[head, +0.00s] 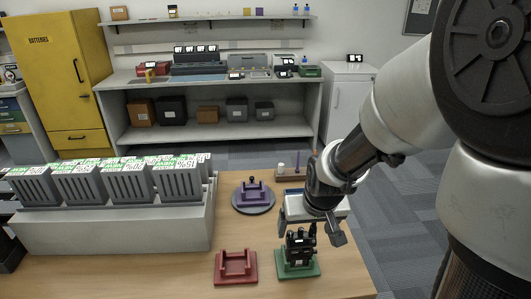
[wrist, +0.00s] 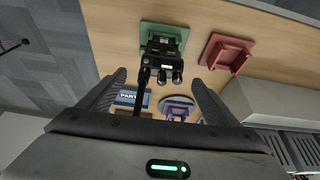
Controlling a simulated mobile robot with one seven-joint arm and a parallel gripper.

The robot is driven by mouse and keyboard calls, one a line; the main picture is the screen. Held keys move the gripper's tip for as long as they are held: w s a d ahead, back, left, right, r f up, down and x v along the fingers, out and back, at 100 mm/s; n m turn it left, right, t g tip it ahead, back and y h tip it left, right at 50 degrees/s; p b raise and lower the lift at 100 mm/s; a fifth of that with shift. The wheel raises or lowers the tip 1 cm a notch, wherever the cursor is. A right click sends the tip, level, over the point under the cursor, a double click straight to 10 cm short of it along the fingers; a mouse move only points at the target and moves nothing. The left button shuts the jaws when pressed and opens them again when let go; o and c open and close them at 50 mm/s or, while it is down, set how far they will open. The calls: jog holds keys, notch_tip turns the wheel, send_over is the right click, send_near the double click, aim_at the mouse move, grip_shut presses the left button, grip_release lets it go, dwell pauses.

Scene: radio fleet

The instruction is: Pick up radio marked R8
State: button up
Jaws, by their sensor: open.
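A black radio (head: 299,247) with an antenna and knobs on top stands in a green cradle (head: 298,270) near the table's front. The radio (wrist: 162,50) also shows in the wrist view with the green cradle (wrist: 176,30) behind it. It has a small pale label, too small to read, so I cannot tell whether it says R8. My gripper (head: 309,226) is open, just above and behind the radio in the head view.
An empty red cradle (head: 236,267) sits left of the green one. A purple cradle (head: 254,193) on a round base stands behind. A tray labelled PARTS (wrist: 131,98) lies near it. A grey charger bank (head: 115,225) fills the table's left. Bare wood lies between.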

aim_at(302, 231)
jog(key=b+x, duration=0.1)
jog(key=x, duration=0.5)
jog(key=shift+w+a+f+b, duration=0.15)
jog(key=shift+w+f+b, duration=0.05)
jog(key=shift+w+b, duration=0.1)
jog(key=c, duration=1.9)
jog(key=shift+r, duration=0.1)
jog(key=shift+r, duration=0.1)
